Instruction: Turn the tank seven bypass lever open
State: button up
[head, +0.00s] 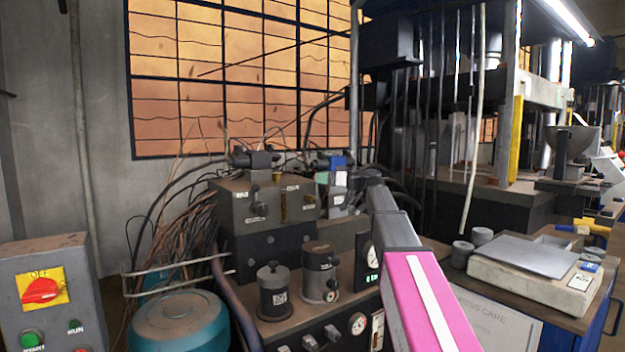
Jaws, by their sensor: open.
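I cannot pick out a lever marked as the tank seven bypass, and the small labels are too blurred to read. A dark hydraulic valve block (250,205) with knobs and hoses stands at the middle. A small valve with a blue top (338,161) and a pale green-white body sits at its right. My arm, pink with a white stripe, reaches up from the bottom right. My gripper (368,185) is at its dark far end, just right of that small valve. It is open, with its fingers hard to make out; I cannot tell if it touches anything.
A grey control box (50,295) with a red OFF switch stands at the left. A teal motor (180,322) and loose wires lie beside the block. Two dark cylinders stand in front. A scale (535,272) sits on a blue cabinet at right, below a large press.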

jog(key=shift+x, duration=2.2)
grip_shut()
